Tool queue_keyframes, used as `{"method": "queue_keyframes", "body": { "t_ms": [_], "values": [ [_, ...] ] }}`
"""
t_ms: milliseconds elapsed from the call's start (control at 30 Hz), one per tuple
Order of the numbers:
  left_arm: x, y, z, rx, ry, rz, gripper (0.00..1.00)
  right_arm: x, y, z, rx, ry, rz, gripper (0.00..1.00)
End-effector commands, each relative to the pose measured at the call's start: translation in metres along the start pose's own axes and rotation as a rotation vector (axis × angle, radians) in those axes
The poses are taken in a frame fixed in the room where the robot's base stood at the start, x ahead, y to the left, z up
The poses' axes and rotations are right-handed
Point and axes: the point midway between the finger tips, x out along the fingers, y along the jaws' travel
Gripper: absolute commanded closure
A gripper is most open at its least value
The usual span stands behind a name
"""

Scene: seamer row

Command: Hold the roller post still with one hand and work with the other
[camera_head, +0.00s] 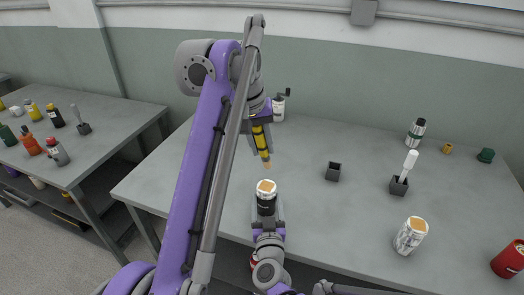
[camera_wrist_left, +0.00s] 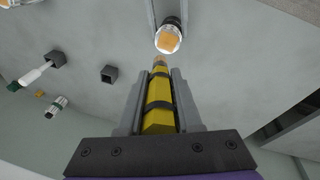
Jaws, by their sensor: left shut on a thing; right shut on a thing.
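A dark upright cylinder with a white upper band and orange top, seemingly the roller post (camera_head: 266,188), stands near the table's front edge. It also shows in the left wrist view (camera_wrist_left: 167,41). My right gripper (camera_head: 267,212) is shut around its lower part; its fingers hide some of it. My left gripper (camera_head: 259,124) is shut on a yellow tool (camera_head: 262,142) with black bands and a tan tip. In the left wrist view the tool (camera_wrist_left: 159,95) lies between the fingers, its tip pointing toward the post. In the head view the tip is apart from the post's top.
On the grey table (camera_head: 320,215) are a small dark open box (camera_head: 333,172), a white-handled tool in a dark block (camera_head: 398,187), an orange-topped white can (camera_head: 411,236) and a red can (camera_head: 510,259). A cranked device (camera_head: 278,107) stands behind my left arm. A side table (camera_head: 95,150) holds several bottles.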

Motion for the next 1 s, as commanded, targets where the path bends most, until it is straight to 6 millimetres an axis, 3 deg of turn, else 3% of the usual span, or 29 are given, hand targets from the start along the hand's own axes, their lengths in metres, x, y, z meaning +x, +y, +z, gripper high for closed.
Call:
{"method": "queue_keyframes", "body": {
  "t_ms": [400,433,567,867,1000],
  "values": [
    [0.0,0.0,0.0,0.0,0.0,0.0,1.0,0.0,0.0,0.0,0.0,0.0,0.0,0.92],
    [0.0,0.0,0.0,0.0,0.0,0.0,1.0,0.0,0.0,0.0,0.0,0.0,0.0,0.26],
    [0.0,0.0,0.0,0.0,0.0,0.0,1.0,0.0,0.0,0.0,0.0,0.0,0.0,0.02],
    [0.0,0.0,0.0,0.0,0.0,0.0,1.0,-0.002,0.0,0.0,0.0,0.0,0.0,0.0],
    [0.0,0.0,0.0,0.0,0.0,0.0,1.0,-0.018,0.0,0.0,0.001,0.0,-0.001,0.0]
  ]
}}
